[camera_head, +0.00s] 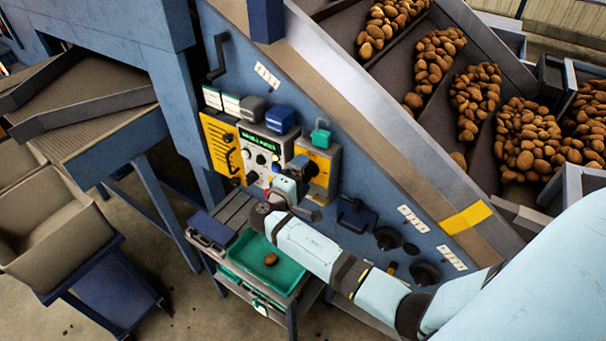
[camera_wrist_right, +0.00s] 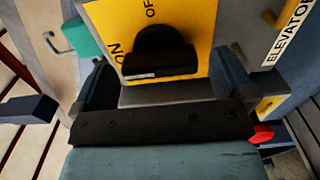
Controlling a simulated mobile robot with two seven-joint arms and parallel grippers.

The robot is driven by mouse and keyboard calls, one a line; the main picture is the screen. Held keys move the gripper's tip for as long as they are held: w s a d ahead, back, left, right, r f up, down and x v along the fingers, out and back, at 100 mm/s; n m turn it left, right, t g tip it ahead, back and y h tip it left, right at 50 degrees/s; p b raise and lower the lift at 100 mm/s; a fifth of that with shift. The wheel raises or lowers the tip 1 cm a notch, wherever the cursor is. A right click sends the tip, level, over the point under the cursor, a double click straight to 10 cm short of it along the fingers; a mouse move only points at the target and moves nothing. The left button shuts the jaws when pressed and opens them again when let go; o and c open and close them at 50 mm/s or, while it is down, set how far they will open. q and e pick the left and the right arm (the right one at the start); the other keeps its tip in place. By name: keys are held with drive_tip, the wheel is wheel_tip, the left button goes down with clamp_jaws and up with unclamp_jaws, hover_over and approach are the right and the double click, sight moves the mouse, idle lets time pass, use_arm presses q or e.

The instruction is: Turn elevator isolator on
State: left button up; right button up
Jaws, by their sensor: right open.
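The elevator isolator is a grey box with a yellow face (camera_head: 322,163), right of the control panel in the head view. The wrist view shows its yellow plate (camera_wrist_right: 203,30) close up, with "ON" at the left and part of "OFF" at the top. Its black knob (camera_wrist_right: 160,50) lies with its front bar across the picture; which setting it points to I cannot tell. My right gripper (camera_head: 300,168) is at the isolator's face and hides part of it. In the wrist view its open fingers (camera_wrist_right: 165,82) stand left and right of the knob, apart from it.
A control panel (camera_head: 262,152) with a green display and a yellow cabinet (camera_head: 220,145) are to the left. A teal piece (camera_head: 320,138) sits on the isolator's upper edge. Below, a green tray (camera_head: 290,273) holds one potato (camera_head: 271,259). An "ELEVATOR" label (camera_wrist_right: 287,38) is at the wrist view's right.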

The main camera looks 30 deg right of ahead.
drive_tip(key=b+v, duration=0.3)
drive_tip(key=v, duration=1)
drive_tip(key=s+a+f+n+t+y+p, duration=0.1)
drive_tip(key=s+f+y, duration=0.5)
drive_tip(key=f, duration=0.2)
drive_tip(key=s+f+n+t+y+p, duration=0.1)
drive_tip(key=s+f+n+y, duration=0.1)
drive_tip(key=s+f+y, duration=0.45)
drive_tip(key=s+a+r+m+t+y, duration=0.1)
drive_tip(key=s+a+m+t+y, duration=0.1)
drive_tip(key=s+y, duration=0.5)
drive_tip(key=s+a+m, duration=0.1)
drive_tip(key=s+m, duration=0.1)
drive_tip(key=s, duration=0.1)
drive_tip(key=shift+r+m, duration=0.15)
drive_tip(key=shift+m, duration=0.15)
